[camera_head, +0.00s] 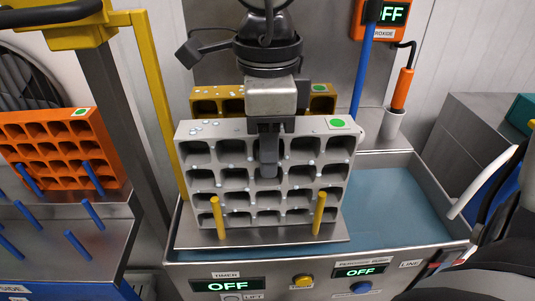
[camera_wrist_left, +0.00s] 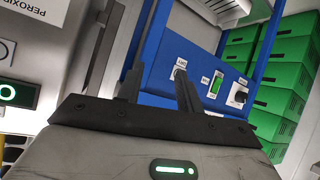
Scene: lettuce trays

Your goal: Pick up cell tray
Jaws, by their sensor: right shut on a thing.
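A grey cell tray (camera_head: 325,127) with rows of square cells and a green dot label stands upright on a metal ledge (camera_head: 275,238) in the head view, behind two yellow pegs. My right gripper (camera_head: 267,150) is shut on the tray's top edge near the middle, with one finger down the front face. The rear finger is hidden. A yellow-brown cell tray (camera_head: 205,94) stands just behind the grey one, mostly hidden. My left gripper (camera_wrist_left: 157,82) shows in the left wrist view with its fingers apart and nothing between them.
A water basin (camera_head: 400,165) surrounds the ledge. An orange tray (camera_head: 45,122) stands on a rack with blue pegs at left. A yellow post (camera_head: 153,95) rises close to the grey tray's left. Green crates (camera_wrist_left: 285,90) and a blue panel (camera_wrist_left: 225,55) show in the left wrist view.

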